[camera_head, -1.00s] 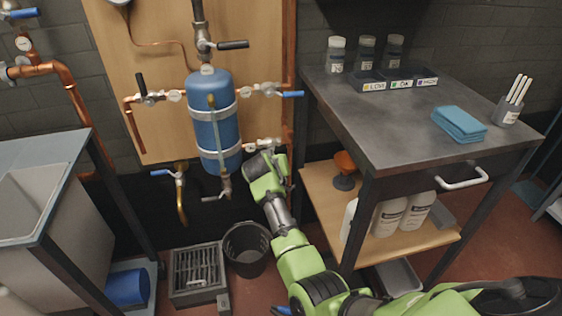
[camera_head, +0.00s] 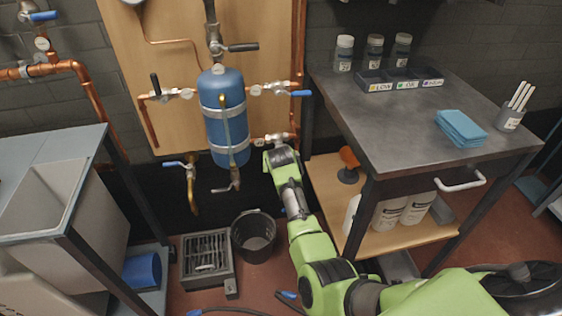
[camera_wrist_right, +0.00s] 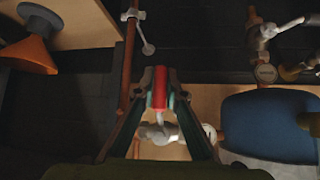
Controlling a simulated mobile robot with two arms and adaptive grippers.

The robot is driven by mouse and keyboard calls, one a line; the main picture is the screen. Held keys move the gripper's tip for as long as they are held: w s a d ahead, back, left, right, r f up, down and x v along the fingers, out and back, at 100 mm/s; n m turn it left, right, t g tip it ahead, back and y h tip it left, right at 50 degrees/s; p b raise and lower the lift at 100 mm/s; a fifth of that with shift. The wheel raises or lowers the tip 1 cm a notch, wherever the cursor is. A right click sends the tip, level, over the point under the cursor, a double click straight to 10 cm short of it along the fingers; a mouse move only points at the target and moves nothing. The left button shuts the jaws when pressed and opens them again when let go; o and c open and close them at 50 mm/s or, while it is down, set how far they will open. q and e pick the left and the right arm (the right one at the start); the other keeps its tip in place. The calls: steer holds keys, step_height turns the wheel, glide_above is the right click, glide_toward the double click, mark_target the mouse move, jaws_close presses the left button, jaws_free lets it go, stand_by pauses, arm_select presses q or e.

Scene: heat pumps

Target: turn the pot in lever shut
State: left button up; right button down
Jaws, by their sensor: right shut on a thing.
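The blue pot (camera_head: 226,125), an upright tank with metal straps, is mounted on the wooden board. My right gripper (camera_head: 279,155) is at the pipe fitting just right of the pot's lower part and mostly hides the valve there. In the right wrist view the fingertips of this gripper (camera_wrist_right: 160,92) are shut on a red lever (camera_wrist_right: 159,88). The lever joins a pale metal valve body (camera_wrist_right: 160,133) behind it, on the copper pipe. The pot (camera_wrist_right: 272,125) also shows at the right there. I cannot read any tag naming the valve. My left gripper is not in view.
Blue-handled valves (camera_head: 300,93) and black-handled ones (camera_head: 242,47) are close by on the board. A metal bench (camera_head: 400,120) with a lower shelf stands right of my arm. A black bucket (camera_head: 254,237) and a floor drain box (camera_head: 207,260) are below the pot.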

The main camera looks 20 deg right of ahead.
steer(key=shift+a+f, duration=0.2)
steer(key=c, duration=2.1)
jaws_free()
steer(key=shift+r, duration=0.1)
steer(key=shift+d+r, duration=0.1)
steer(key=shift+r, duration=0.05)
steer(key=shift+r, duration=0.3)
step_height(320, 180, up, 9)
steer(key=shift+r, duration=0.1)
